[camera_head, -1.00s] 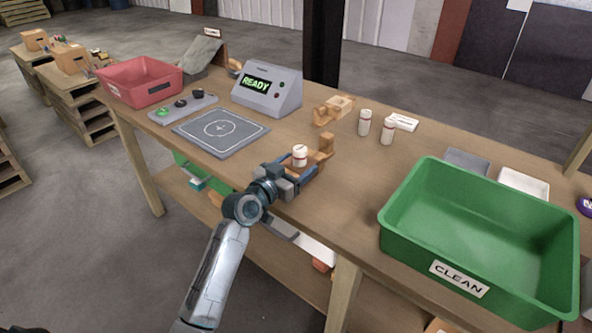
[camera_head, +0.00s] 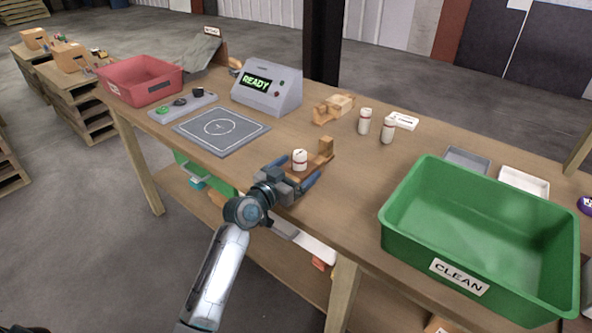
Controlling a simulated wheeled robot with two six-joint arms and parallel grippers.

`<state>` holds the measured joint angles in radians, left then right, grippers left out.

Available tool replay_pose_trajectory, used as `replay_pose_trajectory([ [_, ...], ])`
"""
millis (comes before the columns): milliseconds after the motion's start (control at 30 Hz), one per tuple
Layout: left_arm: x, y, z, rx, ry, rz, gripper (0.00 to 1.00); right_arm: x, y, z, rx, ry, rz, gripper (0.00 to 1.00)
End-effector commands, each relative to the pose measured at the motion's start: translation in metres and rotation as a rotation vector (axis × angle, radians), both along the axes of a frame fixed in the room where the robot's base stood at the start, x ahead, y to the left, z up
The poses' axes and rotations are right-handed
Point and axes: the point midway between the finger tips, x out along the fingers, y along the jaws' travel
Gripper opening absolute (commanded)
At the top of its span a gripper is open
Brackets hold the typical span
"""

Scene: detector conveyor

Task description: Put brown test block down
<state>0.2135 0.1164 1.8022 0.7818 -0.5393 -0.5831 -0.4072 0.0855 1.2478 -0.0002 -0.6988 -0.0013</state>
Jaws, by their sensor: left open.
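The brown test block (camera_head: 325,149) is a wooden piece with a raised end, low on the table near its front edge. A small white container with a red band (camera_head: 299,161) stands upright at its near part. My left gripper (camera_head: 301,169) is open, with one blue finger on each side of the block and container. The fingers look apart from the block, though contact on the near side is hard to judge. The block's underside is hidden. My right gripper is out of view.
A grey pad (camera_head: 220,132) lies left of the gripper, with a READY display box (camera_head: 268,90) behind. A similar wooden piece (camera_head: 331,109) and white containers (camera_head: 387,131) stand behind. A green CLEAN bin (camera_head: 480,230) is at right, a red bin (camera_head: 141,78) at left.

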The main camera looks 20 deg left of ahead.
Motion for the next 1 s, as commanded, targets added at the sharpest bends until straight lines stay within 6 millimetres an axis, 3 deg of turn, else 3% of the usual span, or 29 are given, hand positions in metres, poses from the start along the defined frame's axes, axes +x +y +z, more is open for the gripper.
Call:
replay_pose_trajectory([
  [167,-0.002,0.001,0.002,0.001,0.001,0.0,0.89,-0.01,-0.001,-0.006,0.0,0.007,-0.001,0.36],
  [267,-0.021,0.008,0.0,0.004,0.001,0.0,0.89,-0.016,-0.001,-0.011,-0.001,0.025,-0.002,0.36],
  [400,-0.051,0.019,-0.001,0.007,0.001,0.0,0.89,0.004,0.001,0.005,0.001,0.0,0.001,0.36],
  [700,-0.102,0.037,0.001,0.004,0.001,0.0,0.89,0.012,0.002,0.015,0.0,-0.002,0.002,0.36],
  [1000,-0.113,0.041,0.002,0.0,0.0,0.0,0.89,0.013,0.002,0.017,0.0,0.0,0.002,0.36],
])
